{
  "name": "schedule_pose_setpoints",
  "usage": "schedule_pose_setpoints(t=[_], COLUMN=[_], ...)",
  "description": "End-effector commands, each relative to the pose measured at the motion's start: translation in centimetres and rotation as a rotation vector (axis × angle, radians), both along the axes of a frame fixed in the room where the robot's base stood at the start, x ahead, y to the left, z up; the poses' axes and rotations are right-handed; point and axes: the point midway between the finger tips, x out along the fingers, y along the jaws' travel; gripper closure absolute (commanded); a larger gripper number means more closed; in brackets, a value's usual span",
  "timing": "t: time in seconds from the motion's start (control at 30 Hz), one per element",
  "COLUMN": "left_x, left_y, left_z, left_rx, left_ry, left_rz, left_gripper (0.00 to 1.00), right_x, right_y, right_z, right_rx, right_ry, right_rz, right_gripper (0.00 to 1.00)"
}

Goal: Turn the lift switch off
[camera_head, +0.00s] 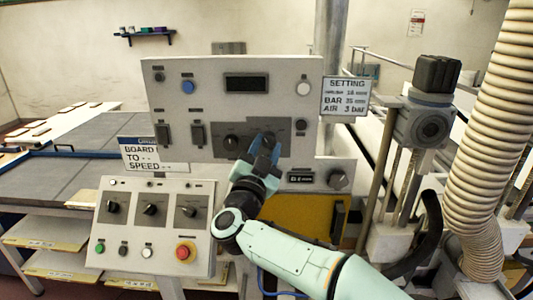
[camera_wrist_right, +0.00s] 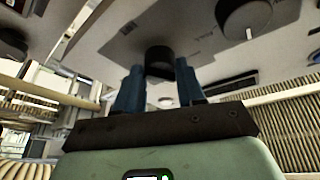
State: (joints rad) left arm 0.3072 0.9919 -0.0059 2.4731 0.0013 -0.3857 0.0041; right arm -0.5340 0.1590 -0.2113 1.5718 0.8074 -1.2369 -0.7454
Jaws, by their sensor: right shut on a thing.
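My right gripper (camera_head: 266,148) reaches up to the grey upper control panel (camera_head: 180,75). Its blue fingers (camera_wrist_right: 158,85) are shut on a black knob (camera_wrist_right: 158,58), one finger on each side; the top of this knob shows in the head view (camera_head: 267,136). A second black dial (camera_head: 232,142) sits just left of it on the same dark plate. The lower panel carries several black rotary switches, among them one at its left (camera_head: 113,206). The labels are too small to read, so I cannot tell which one is marked lift. My left gripper is not in view.
The lower panel (camera_head: 140,228) has small buttons and a red emergency button (camera_head: 184,252). A setting sign (camera_head: 346,97) hangs at the panel's right. A ribbed hose (camera_head: 484,150) and a black-capped post (camera_head: 437,75) stand further right. A grey conveyor (camera_head: 60,178) lies left.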

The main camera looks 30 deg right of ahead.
Motion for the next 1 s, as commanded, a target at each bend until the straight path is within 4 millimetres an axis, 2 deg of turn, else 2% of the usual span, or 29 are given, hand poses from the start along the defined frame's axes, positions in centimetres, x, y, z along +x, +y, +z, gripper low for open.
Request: schedule_pose_setpoints(t=[0.5,1.0], left_x=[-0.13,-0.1], left_y=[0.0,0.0], left_z=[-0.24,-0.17], left_rx=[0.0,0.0], left_ry=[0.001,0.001], left_rz=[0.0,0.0], left_gripper=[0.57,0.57], right_x=[0.16,0.12], right_y=[0.19,0.21], right_z=[0.37,0.48], right_rx=[0.335,0.428], right_ry=[-0.206,-0.263], right_rz=[-0.002,0.0], right_gripper=[0.92,0.92])
